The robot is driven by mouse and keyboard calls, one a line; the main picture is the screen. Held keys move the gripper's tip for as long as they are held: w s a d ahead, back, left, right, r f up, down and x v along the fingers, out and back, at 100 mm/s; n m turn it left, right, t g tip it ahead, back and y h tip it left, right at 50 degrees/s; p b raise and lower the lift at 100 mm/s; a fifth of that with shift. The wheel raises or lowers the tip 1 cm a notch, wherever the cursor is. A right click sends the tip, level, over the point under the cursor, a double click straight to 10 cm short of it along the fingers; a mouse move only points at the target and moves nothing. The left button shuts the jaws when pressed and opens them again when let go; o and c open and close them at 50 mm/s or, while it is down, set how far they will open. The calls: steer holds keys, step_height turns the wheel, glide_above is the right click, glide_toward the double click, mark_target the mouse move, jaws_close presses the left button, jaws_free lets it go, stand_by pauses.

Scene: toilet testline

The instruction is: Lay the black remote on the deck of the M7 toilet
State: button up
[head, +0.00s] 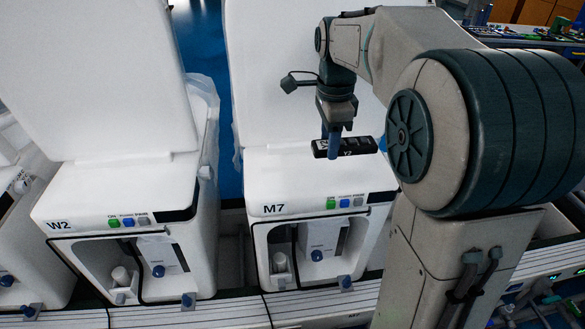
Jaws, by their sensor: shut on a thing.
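The M7 toilet (283,192) stands in the middle of the head view. It is white, with its lid raised, "M7" printed on the front of its deck, and green, blue and grey buttons. My gripper (334,148) points down above the right part of that deck. It is shut on the black remote (362,147), which lies roughly level across the picture. White markings show on the remote, and my fingers hide part of it. I cannot tell whether the remote touches the deck or hangs just above it.
The W2 toilet (110,190) stands to the left with its lid (100,75) up. The raised M7 lid (270,80) is close behind my gripper. A rail (230,308) runs along the front. The left part of the M7 deck is clear.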

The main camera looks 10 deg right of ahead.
steer(key=p, duration=0.2)
glide_above(286, 187)
steer(key=f, duration=0.7)
steer(key=shift+w+a+f, duration=0.2)
steer(key=shift+a+f, duration=0.05)
steer(key=f, duration=0.3)
steer(key=shift+s+d+p, duration=0.2)
steer(key=shift+d+p, duration=0.1)
steer(key=shift+d, duration=0.05)
steer(key=shift+w+a+f, duration=0.1)
steer(key=shift+a+f, duration=0.05)
steer(key=shift+f, duration=0.05)
steer(key=shift+f, duration=0.2)
steer(key=o, duration=1)
steer(key=shift+r, duration=0.15)
